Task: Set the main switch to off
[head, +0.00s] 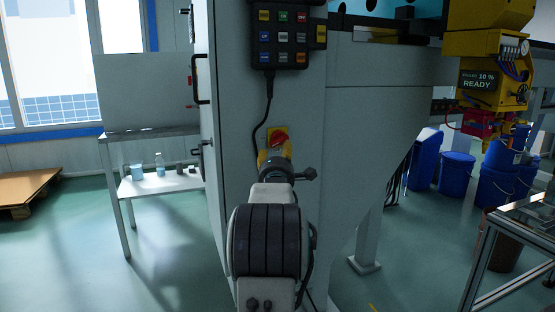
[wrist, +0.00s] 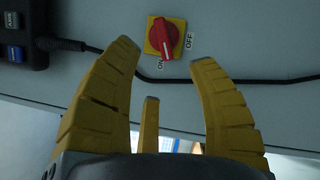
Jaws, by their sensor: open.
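The main switch (head: 280,136) is a red rotary knob on a yellow square plate, on the grey panel face below the keypad. In the wrist view the switch (wrist: 166,37) shows ON printed at its lower left and OFF at its right. Its red handle lies roughly up and down in that picture, the lower end nearer ON than OFF. My gripper (wrist: 166,56) is open, its yellow fingers on either side of the switch and apart from it. In the head view my gripper (head: 272,158) is just below the switch, partly hidden by my arm.
A keypad (head: 283,35) with coloured buttons hangs above the switch. Its black cable (head: 268,105) runs down beside the switch; in the wrist view the cable (wrist: 230,80) passes close to the fingers. A table (head: 160,185) stands left, blue bins (head: 456,170) right.

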